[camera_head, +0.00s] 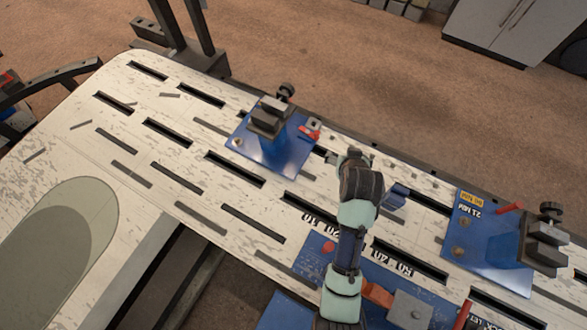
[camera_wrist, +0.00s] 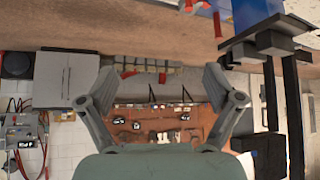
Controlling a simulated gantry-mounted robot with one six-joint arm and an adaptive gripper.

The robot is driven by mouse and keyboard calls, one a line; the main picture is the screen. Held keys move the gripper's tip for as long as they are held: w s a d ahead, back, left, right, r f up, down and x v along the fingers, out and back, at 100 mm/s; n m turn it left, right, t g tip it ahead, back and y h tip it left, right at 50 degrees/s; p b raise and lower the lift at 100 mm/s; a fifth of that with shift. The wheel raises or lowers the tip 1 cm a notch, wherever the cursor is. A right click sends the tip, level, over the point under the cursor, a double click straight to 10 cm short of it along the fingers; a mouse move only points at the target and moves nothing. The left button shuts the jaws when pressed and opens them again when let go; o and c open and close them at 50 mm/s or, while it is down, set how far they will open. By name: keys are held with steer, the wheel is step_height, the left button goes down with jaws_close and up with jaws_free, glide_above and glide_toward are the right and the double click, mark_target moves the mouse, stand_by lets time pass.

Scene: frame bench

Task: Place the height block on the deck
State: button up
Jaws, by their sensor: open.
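The deck (camera_head: 228,140) is a worn white slotted surface crossing the head view diagonally. My gripper (camera_wrist: 160,90) is open and empty in the wrist view, its two fingers spread wide, facing out across the room. In the head view my arm rises from the bottom over the deck, and its end hides part of the deck's right half. I cannot tell for sure which thing is the height block. A small blue piece (camera_head: 397,196) shows just right of my arm's end. A grey square piece (camera_head: 410,309) lies lower right, beside my arm, by an orange part.
A blue plate (camera_head: 285,155) with a dark clamp stands on the deck left of my arm. Another blue plate (camera_head: 485,262) with a clamp stands at the right. The deck's left part is clear. Dark posts (camera_head: 178,35) rise behind the deck's far edge.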

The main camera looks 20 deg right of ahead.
steer(key=s+a+r+n+t+y, duration=0.1)
steer(key=s+a+r+n+t, duration=0.1)
steer(key=a+r, duration=0.6)
steer(key=s+a+r+n+t+y, duration=0.2)
steer(key=s+a+r, duration=0.3)
steer(key=a+r, duration=0.4)
steer(key=a+t, duration=0.1)
steer(key=a, duration=0.6)
steer(key=shift+a+r+n+y, duration=0.25)
steer(key=shift+a+n+y, duration=0.05)
steer(key=shift+a+n, duration=0.1)
